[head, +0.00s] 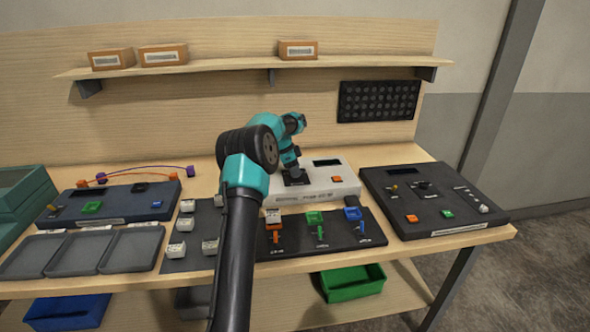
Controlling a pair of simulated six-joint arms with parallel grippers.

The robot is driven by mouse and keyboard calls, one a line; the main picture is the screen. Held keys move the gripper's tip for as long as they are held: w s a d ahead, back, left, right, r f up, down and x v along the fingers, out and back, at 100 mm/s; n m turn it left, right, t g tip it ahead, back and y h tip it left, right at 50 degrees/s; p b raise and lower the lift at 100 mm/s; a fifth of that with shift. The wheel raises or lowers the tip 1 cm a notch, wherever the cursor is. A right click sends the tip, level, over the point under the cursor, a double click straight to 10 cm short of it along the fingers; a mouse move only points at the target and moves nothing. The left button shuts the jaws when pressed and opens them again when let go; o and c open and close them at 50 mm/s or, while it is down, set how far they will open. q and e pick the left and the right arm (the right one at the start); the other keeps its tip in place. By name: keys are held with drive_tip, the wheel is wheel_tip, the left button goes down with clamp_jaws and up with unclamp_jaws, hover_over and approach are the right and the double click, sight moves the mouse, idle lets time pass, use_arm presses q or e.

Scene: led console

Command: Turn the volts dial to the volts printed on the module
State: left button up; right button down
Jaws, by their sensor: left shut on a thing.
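My left gripper (294,176) reaches down onto the left part of the white console (325,190), shut on what looks like its dial. The fingers hide the dial, so its setting cannot be read. The console has a dark display (326,162) and an orange button (337,179). A small pale module (273,216) stands at the orange place of the dark board in front of the console. Print on the module is too small to read. My right gripper is not in view.
More pale modules (187,206) stand on the dark mat at left. Coloured switches (319,231) line the front board. A dark console (425,200) stands at right, a dark blue one (112,203) at left. Grey trays (131,249) lie at front left.

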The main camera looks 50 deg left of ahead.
use_arm(q)
drive_tip(key=m+g, duration=0.1)
drive_tip(key=m, duration=0.2)
drive_tip(key=m+h, duration=0.1)
drive_tip(key=m, duration=0.1)
drive_tip(key=shift+f+m+g, duration=0.1)
drive_tip(key=shift+m+g, duration=0.3)
drive_tip(key=m+g, duration=0.1)
drive_tip(key=m, duration=0.1)
drive_tip(key=m+g, duration=0.1)
drive_tip(key=m, duration=0.2)
drive_tip(key=shift+m+h, duration=0.3)
drive_tip(key=shift+h, duration=0.1)
drive_tip(key=o, duration=0.9)
